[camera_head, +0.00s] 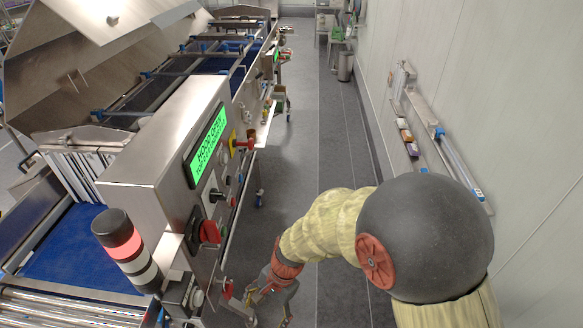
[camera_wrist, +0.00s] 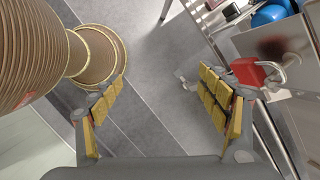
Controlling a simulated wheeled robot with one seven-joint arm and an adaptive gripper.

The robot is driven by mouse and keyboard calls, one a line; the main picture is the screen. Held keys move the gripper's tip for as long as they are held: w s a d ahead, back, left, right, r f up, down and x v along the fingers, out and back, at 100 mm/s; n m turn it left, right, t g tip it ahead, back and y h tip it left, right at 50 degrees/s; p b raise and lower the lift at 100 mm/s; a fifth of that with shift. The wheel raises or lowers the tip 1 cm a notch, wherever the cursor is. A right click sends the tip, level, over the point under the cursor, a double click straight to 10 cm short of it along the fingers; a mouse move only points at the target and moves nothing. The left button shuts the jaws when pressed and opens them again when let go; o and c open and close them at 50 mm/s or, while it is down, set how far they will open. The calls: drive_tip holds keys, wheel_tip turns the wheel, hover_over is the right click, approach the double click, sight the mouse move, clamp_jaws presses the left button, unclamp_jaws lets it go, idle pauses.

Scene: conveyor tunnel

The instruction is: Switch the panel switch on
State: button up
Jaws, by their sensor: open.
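The steel control panel (camera_head: 170,150) stands at left in the head view, with a lit green display (camera_head: 208,138). A red rotary switch (camera_head: 209,231) on a dark base sits low on its front face; its setting is hard to tell. Smaller knobs sit above it, and a red button on a yellow plate (camera_head: 240,142) is farther along. My gripper (camera_head: 268,302) hangs low, right of the panel and below the red switch, apart from it. In the wrist view, my gripper (camera_wrist: 163,82) is open and empty. A red part with a metal loop (camera_wrist: 258,73) shows just beyond the right finger.
A striped signal light (camera_head: 127,247) stands at the panel's near corner. A blue conveyor belt (camera_head: 75,258) lies at left. A pale wall with a rail (camera_head: 440,135) bounds the right. The grey floor (camera_head: 305,130) between is clear, with a bin (camera_head: 345,66) far back.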

drive_tip(key=s+d+r+n+t+h+b, duration=0.1)
drive_tip(key=s+d+r+n+t+b, duration=0.1)
drive_tip(key=d+b, duration=0.4)
drive_tip(key=s+d+r+n+t+h+b, duration=0.1)
drive_tip(key=s+d+r+n+t+b, duration=0.1)
drive_tip(key=d+b, duration=0.5)
drive_tip(key=s+d+r+n+t+h+b, duration=0.1)
drive_tip(key=d+r+b, duration=0.4)
drive_tip(key=d, duration=0.8)
drive_tip(key=s+n+t+b, duration=0.1)
drive_tip(key=n+t, duration=0.1)
drive_tip(key=shift+s+d+r+n+t+b, duration=0.2)
drive_tip(key=shift+s+n+t+b, duration=0.1)
drive_tip(key=shift+b, duration=0.1)
